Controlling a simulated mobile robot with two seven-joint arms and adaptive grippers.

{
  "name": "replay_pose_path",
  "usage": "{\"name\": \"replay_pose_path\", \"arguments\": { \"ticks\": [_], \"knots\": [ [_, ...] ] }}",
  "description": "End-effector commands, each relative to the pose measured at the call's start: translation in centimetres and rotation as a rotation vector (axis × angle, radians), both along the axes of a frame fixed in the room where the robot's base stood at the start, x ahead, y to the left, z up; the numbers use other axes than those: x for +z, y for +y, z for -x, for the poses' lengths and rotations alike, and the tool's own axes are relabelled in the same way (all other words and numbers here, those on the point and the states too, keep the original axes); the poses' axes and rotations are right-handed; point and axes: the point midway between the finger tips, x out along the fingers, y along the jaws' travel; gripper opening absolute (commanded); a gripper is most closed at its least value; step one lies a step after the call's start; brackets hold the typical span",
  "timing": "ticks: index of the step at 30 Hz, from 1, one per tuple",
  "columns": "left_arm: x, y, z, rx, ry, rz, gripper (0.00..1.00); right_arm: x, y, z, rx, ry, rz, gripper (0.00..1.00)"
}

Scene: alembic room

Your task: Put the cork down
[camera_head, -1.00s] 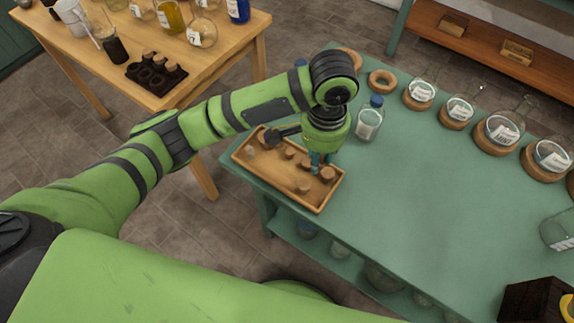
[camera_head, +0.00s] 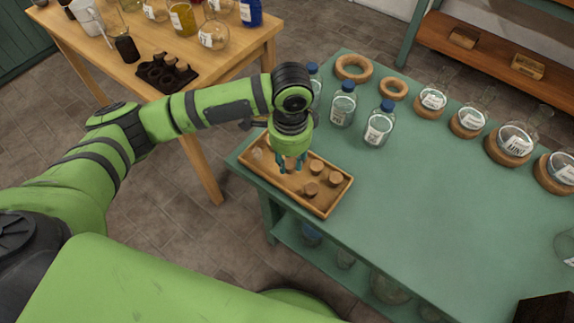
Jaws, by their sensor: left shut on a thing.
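My left gripper (camera_head: 291,164) points down over the far left part of the wooden tray (camera_head: 322,214). It is shut on a small brown cork (camera_head: 291,167), mostly hidden between the fingers. I cannot tell whether this cork touches the tray floor. Loose corks stand in the right part of the tray: one close to the gripper (camera_head: 316,167), one at the right (camera_head: 335,179), and one in front (camera_head: 311,189). A paler small piece (camera_head: 257,154) is at the tray's left end. My right gripper is not in view.
The tray sits at the left end of a green table (camera_head: 440,200). Blue-capped bottles (camera_head: 379,127) stand behind it, with cork rings (camera_head: 353,68) and flasks (camera_head: 513,140) along the far edge. A wooden table (camera_head: 120,70) holds a dark rack (camera_head: 166,73). The green table's middle is clear.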

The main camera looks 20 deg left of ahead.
Motion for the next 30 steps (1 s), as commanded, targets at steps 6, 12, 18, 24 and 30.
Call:
{"name": "replay_pose_path", "arguments": {
  "ticks": [6, 12, 18, 24, 30],
  "knots": [
    [-1.7, 0.8, -0.1, -0.001, 0.004, -0.001, 0.0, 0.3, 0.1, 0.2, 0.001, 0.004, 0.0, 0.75],
    [-4.2, 0.8, -0.2, 0.0, 0.0, -0.001, 0.0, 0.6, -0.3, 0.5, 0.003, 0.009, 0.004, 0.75],
    [-4.5, 0.7, -0.2, -0.001, -0.001, 0.0, 0.0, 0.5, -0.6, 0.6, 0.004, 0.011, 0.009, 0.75],
    [-4.8, 0.7, -0.1, -0.001, 0.001, 0.0, 0.0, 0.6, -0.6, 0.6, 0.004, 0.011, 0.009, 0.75],
    [-4.8, 0.7, -0.1, -0.001, 0.0, 0.0, 0.52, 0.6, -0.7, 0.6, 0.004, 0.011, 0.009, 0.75]
  ]
}}
